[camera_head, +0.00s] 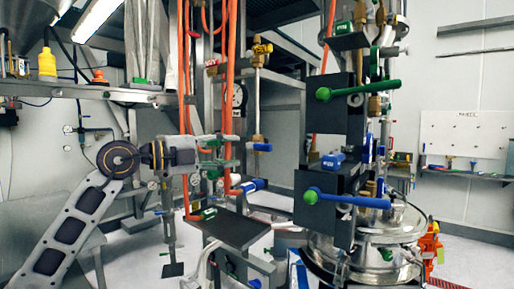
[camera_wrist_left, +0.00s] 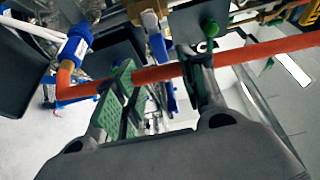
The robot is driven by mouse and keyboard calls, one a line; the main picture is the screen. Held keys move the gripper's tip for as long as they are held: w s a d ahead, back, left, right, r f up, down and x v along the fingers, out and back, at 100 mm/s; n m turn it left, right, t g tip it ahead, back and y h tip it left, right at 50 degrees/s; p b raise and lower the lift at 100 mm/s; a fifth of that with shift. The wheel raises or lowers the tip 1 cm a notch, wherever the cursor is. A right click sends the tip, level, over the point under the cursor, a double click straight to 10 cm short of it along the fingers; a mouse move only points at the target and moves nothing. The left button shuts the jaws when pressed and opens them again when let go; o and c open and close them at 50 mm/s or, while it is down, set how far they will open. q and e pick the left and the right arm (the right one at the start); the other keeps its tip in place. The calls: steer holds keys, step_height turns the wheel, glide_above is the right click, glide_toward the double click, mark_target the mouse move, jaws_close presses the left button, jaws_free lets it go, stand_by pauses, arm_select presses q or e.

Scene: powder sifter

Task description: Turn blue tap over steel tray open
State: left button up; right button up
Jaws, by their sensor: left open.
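My left gripper (camera_head: 228,153) reaches in from the left at mid-height, open, among orange hoses and pipes. In the left wrist view its fingers (camera_wrist_left: 158,62) are spread, with an orange hose (camera_wrist_left: 240,57) crossing at the fingertips; I cannot tell whether they touch it. A small blue tap handle (camera_head: 262,147) on a brass-fitted vertical pipe is just right of the gripper. A blue handle (camera_wrist_left: 152,22) with brass beside it shows beyond the fingertips. A dark flat tray-like plate (camera_head: 240,229) lies below. I cannot tell for certain which tap is over the steel tray. My right gripper is not seen.
A long blue lever (camera_head: 345,199) and a green lever (camera_head: 358,90) stick out from dark panels at the right. A round steel vessel (camera_head: 385,238) stands below them. Orange hoses (camera_head: 231,90) hang close around the gripper. A yellow bottle (camera_head: 47,62) stands on the upper-left shelf.

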mark_target(261, 148)
arm_select(q)
steer(key=p+x, duration=0.1)
steer(key=x, duration=0.5)
steer(key=shift+w+d, duration=0.2)
steer(key=shift+d, duration=0.15)
steer(key=shift+w+d, duration=0.2)
steer(key=shift+d, duration=0.1)
steer(key=shift+w+d, duration=0.3)
steer(key=shift+d, duration=0.2)
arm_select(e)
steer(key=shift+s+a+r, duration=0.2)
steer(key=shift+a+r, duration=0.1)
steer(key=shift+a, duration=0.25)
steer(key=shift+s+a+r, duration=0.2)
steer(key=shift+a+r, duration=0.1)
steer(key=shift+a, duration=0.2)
arm_select(q)
steer(key=shift+c, duration=0.5)
jaws_close()
